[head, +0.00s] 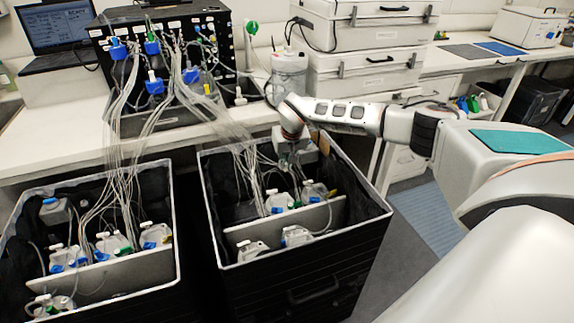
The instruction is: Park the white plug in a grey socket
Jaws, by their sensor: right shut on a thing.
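My right gripper (288,160) points down over the back of the right crate (300,262). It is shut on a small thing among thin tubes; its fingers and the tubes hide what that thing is. I cannot single out the white plug for sure. A small white-topped piece (240,94) stands at the right foot of the black panel (232,62). The grey sockets are too small to make out. My left gripper is out of view.
Bottles with white, blue and green caps (278,203) stand in the right crate, below my gripper. Bundles of clear tubes (130,150) run from the panel into both crates. A clear jar (288,75) stands on the bench behind my right wrist. The left crate (172,215) holds several bottles.

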